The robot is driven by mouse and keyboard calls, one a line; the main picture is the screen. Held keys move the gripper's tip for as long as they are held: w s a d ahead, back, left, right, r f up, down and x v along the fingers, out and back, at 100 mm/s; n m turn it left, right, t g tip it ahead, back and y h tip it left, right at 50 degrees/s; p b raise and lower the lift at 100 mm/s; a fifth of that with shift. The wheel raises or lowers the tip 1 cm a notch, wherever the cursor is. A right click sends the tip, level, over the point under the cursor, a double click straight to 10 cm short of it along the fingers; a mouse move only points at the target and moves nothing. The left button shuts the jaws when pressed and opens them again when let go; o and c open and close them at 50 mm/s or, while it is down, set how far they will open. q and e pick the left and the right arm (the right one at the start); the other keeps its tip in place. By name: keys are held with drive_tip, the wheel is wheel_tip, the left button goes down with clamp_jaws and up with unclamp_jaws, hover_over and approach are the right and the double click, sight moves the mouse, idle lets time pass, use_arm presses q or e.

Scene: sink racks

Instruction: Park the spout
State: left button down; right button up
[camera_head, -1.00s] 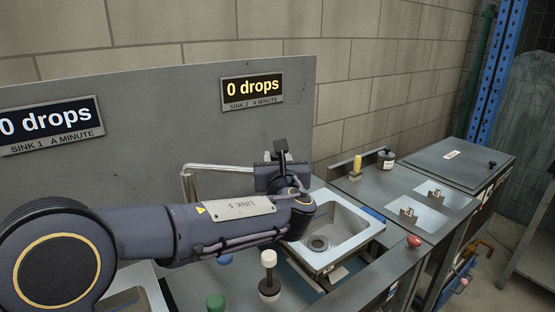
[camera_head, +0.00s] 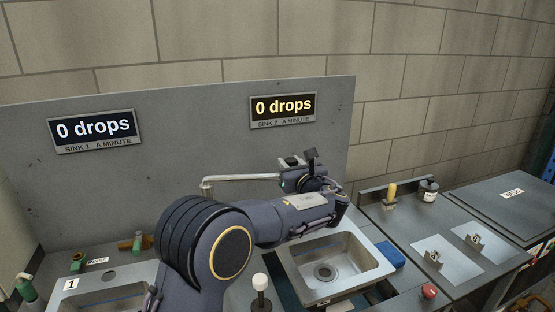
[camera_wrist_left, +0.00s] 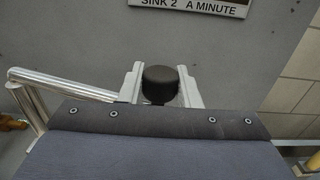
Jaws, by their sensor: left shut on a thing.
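The spout (camera_head: 245,178) is a silver bent pipe standing behind the sinks, its long arm reaching right along the grey back panel. It also shows at the left of the left wrist view (camera_wrist_left: 65,83). My left gripper (camera_head: 302,164) is at the spout's right end, above and behind sink 2 (camera_head: 372,264). In the left wrist view its two pale fingers stand on either side of a black round knob (camera_wrist_left: 160,76) and are shut on it. The join between knob and pipe is hidden there. My right gripper is not in view.
Two signs, for sink 1 (camera_head: 94,130) and sink 2 (camera_head: 283,108), both read 0 drops. A white-topped post (camera_head: 260,282) stands left of sink 2. A blue block (camera_head: 390,254), a yellow-topped item (camera_head: 391,192) and a dark bottle (camera_head: 429,189) are on the right.

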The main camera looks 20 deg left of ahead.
use_arm(q)
drive_tip(key=w+a+n+g+y+p, duration=0.3)
drive_tip(key=w+p, duration=0.2)
drive_tip(key=p, duration=0.1)
drive_tip(key=shift+r, duration=0.15)
drive_tip(key=shift+w, duration=0.15)
drive_tip(key=c, duration=1.5)
unclamp_jaws()
drive_tip(key=shift+r, duration=0.1)
drive_tip(key=o, duration=0.4)
drive_tip(key=shift+w+a, duration=0.1)
drive_tip(key=shift+w, duration=0.05)
drive_tip(key=shift+f, duration=0.2)
